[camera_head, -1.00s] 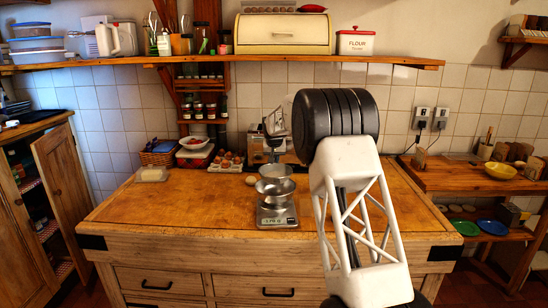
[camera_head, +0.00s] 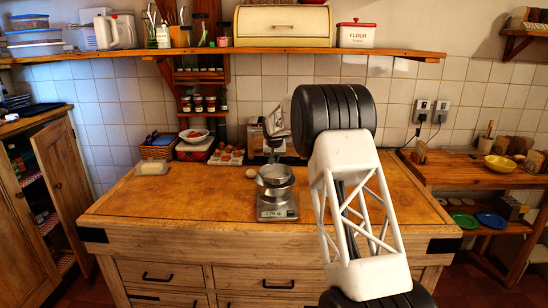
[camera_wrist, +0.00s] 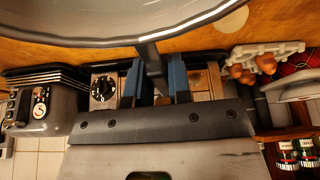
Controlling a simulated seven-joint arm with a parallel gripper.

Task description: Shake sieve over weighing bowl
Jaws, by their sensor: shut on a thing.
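The sieve (camera_head: 273,173) is a round metal pan over the scale in the head view. Its curved rim (camera_wrist: 130,38) fills the top of the wrist view. My gripper (camera_wrist: 158,72) has blue fingers shut on the sieve's handle (camera_wrist: 150,55). In the head view my gripper (camera_head: 277,135) is behind the sieve, partly covered by my arm. The weighing bowl (camera_head: 276,190) stands on the digital scale (camera_head: 277,209), mostly hidden under the sieve. The sieve overlaps it in the picture; I cannot tell the gap. The sieve's contents cannot be seen.
An egg (camera_head: 251,173) lies left of the sieve. An egg tray (camera_head: 227,156) and a toaster (camera_wrist: 38,110) stand at the back of the worktop (camera_head: 170,205). A butter dish (camera_head: 153,169) is at the left.

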